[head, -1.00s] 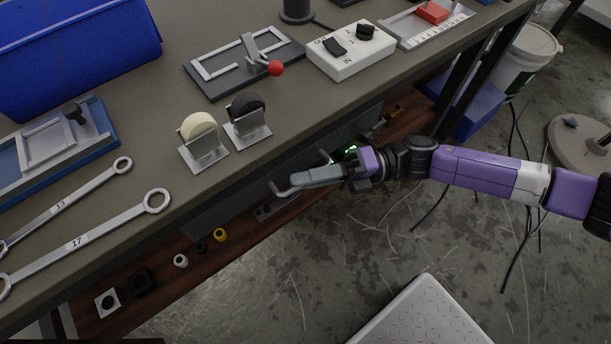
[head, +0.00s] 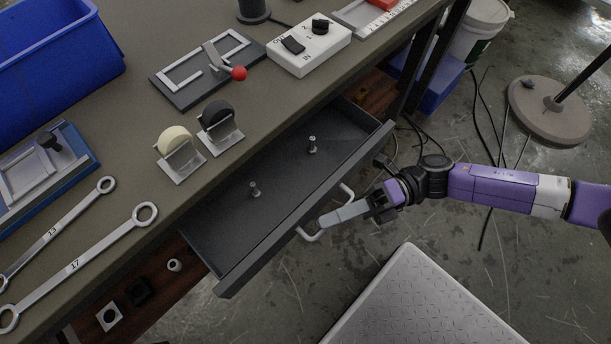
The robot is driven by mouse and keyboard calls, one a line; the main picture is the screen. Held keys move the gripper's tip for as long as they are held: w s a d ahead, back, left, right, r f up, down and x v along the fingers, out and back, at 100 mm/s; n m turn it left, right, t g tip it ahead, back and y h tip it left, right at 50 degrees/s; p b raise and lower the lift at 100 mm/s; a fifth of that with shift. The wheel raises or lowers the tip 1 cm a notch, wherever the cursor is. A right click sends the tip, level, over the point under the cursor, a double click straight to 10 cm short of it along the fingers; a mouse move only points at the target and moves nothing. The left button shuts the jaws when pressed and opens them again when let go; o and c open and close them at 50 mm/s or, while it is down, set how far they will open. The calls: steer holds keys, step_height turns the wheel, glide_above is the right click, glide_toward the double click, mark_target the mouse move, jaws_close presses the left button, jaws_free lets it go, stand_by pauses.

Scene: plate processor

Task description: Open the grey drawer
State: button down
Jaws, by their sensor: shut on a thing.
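The grey drawer (head: 228,222) is pulled out from under the workbench, and its inside shows. Two small metal pegs, a nearer one (head: 254,188) and a farther one (head: 312,145), stand on its floor. A light metal handle (head: 309,237) is on the drawer's front panel (head: 352,178). My gripper (head: 328,222) is at the handle, coming from the right, and is shut on it. The exact contact at the fingertips is partly hidden by the fingers.
The workbench top (head: 118,148) holds a blue bin (head: 60,60), two wrenches, tape rolls, a lever plate (head: 190,85) and a white switch box (head: 308,48). A grey textured platform (head: 420,300) is at the lower right.

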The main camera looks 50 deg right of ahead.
steer(key=s+p, duration=0.1)
steer(key=s, duration=0.9)
steer(key=shift+s+p, duration=0.2)
steer(key=shift+p, duration=0.1)
steer(key=shift+d+f, duration=0.1)
steer(key=c, duration=1.5)
jaws_free()
steer(key=v, duration=0.7)
steer(key=shift+s+d, duration=0.15)
steer(key=shift+d, duration=0.2)
